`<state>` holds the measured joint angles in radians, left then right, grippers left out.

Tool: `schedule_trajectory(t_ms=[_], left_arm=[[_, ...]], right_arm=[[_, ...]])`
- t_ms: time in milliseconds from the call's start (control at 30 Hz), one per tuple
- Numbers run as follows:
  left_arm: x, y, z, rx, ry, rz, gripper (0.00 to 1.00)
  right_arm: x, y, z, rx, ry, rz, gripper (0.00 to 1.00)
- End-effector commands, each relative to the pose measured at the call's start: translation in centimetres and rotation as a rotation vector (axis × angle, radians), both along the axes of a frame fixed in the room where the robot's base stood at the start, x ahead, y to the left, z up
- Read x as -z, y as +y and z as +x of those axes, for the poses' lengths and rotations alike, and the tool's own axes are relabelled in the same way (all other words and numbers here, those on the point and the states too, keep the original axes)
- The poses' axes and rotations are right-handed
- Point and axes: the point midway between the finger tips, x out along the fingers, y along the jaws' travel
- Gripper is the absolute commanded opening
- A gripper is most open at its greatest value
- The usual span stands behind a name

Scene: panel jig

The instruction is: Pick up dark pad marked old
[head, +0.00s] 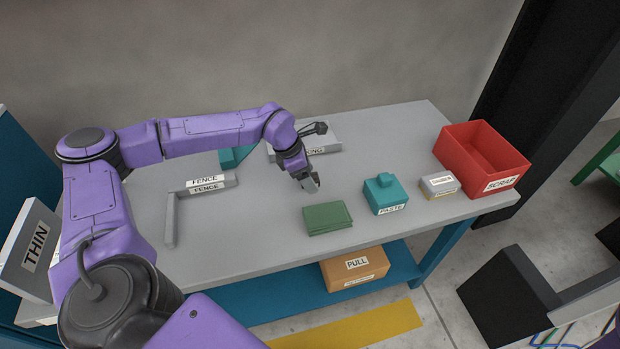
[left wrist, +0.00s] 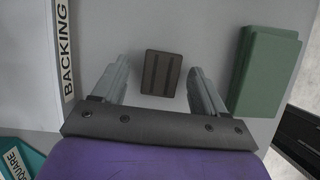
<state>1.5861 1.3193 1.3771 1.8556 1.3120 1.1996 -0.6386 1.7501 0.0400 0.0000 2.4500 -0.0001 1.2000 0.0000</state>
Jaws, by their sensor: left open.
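The dark pad (left wrist: 161,73) is a small dark brown-grey block with lengthwise stripes. It lies on the grey table in the left wrist view; I can read no "old" mark on it. My left gripper (left wrist: 162,66) is open and empty, with one finger on each side of the pad and a gap to both. In the head view my left gripper (head: 312,184) points down over the table, behind the green block, and the pad cannot be made out there. My right gripper is not in view.
A green block (head: 328,219) lies close by; it also shows in the wrist view (left wrist: 265,72). The BACKING block (head: 322,140) is behind the gripper. FENCE bars (head: 208,184) stand left. A teal PASTE block (head: 384,195), a small labelled box (head: 438,186) and red SCRAP bin (head: 500,183) stand right.

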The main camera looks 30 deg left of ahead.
Motion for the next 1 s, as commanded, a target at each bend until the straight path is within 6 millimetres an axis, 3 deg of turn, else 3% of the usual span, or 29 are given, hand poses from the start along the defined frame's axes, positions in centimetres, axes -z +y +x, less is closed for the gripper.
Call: schedule_trajectory(t_ms=[133, 300, 333, 733, 867, 1000], left_arm=[[0.0, 0.0, 0.0, 0.000, -0.001, 0.001, 0.72], [0.0, 0.0, 0.0, 0.000, -0.001, 0.001, 0.17], [0.0, 0.0, 0.0, 0.000, -0.001, 0.001, 0.12], [-1.0, 0.0, 0.1, -0.001, -0.004, 0.000, 0.12], [-3.5, 0.0, 0.1, 0.000, -0.007, -0.001, 0.12], [-7.1, -0.2, -3.2, -0.001, -0.009, -0.002, 0.12]], right_arm=[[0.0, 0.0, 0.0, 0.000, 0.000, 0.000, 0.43], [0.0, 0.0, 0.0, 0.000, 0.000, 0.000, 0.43], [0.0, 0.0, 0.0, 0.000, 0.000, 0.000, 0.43], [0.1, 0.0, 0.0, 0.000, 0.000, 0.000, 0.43], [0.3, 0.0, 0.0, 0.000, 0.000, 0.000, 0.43], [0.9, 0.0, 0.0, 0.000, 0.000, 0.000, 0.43]])
